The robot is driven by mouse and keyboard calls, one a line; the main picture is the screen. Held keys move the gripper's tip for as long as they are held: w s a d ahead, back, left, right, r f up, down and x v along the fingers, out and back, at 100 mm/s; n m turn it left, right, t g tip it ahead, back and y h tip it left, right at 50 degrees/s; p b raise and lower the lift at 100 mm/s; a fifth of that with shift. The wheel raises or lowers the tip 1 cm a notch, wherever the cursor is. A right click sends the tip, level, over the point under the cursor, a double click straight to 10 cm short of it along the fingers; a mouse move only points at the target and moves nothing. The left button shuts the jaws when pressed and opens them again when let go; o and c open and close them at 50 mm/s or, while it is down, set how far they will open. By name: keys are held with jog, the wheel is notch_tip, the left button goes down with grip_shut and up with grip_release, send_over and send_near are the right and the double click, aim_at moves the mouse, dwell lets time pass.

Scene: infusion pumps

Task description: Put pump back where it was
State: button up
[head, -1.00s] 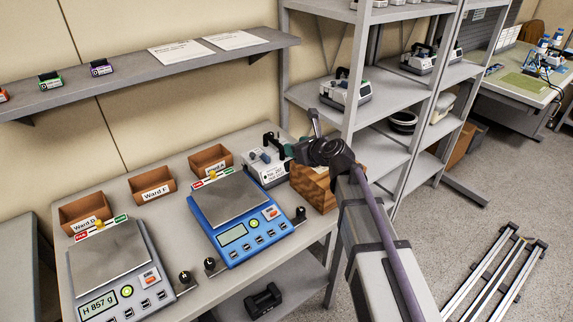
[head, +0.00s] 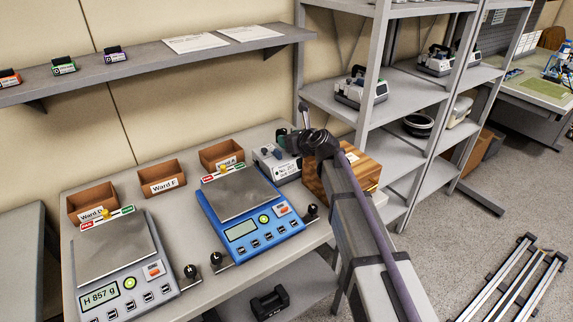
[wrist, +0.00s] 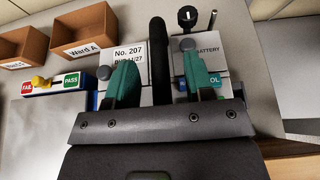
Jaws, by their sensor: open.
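The pump (head: 274,163), a white unit with a black handle and a label reading "No. 207", stands on the table at its back right, behind the blue scale (head: 252,240). In the wrist view the pump (wrist: 129,56) is close below me, partly hidden by my fingers. My gripper (wrist: 160,75) is open, with one green finger on each side of the upright black handle (wrist: 159,45). Whether the fingers touch the handle I cannot tell. In the head view my gripper (head: 290,145) is at the pump, largely hidden by my wrist.
A wooden box (head: 315,183) stands close right of the pump. Trays, including Ward A (head: 222,155), line the wall. A grey scale (head: 110,247) reads "H 857 g". Similar pumps (head: 361,90) sit on the grey rack (head: 405,88). Bare rack space lies beside them.

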jog(key=shift+s+r, duration=0.1)
jog(key=shift+c, duration=0.4)
grip_shut()
dwell(0.8)
